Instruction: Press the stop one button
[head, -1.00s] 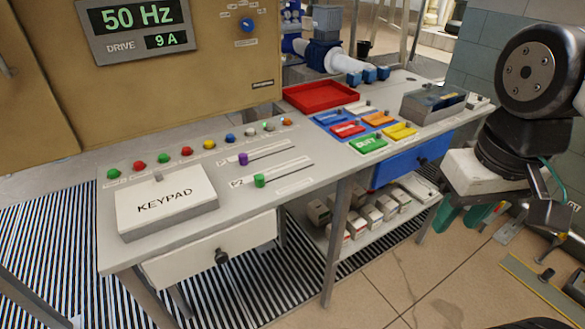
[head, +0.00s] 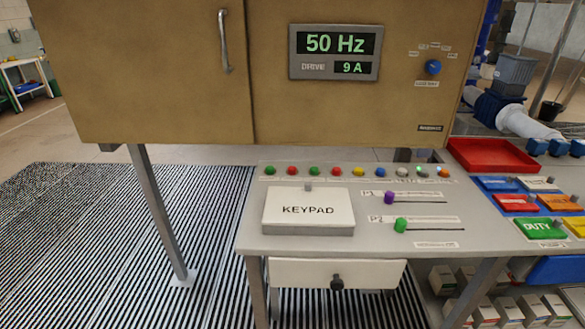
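A row of small round buttons runs along the back of the grey desk (head: 470,232). From the left they are a green button (head: 270,171), a red button (head: 292,171), a second green button (head: 314,171), a second red button (head: 336,171), then a yellow button (head: 359,171), a blue button (head: 380,172) and paler ones. The labels in front of them are too small to read, so I cannot tell by text which is stop one. My gripper is not in view.
A keypad box (head: 308,211) stands in front of the buttons. Purple (head: 389,198) and green (head: 400,225) sliders sit to its right. A brown cabinet (head: 160,70) with a display (head: 334,53) hangs above and behind. A red tray (head: 493,155) and coloured cards lie at right. Striped floor is open at left.

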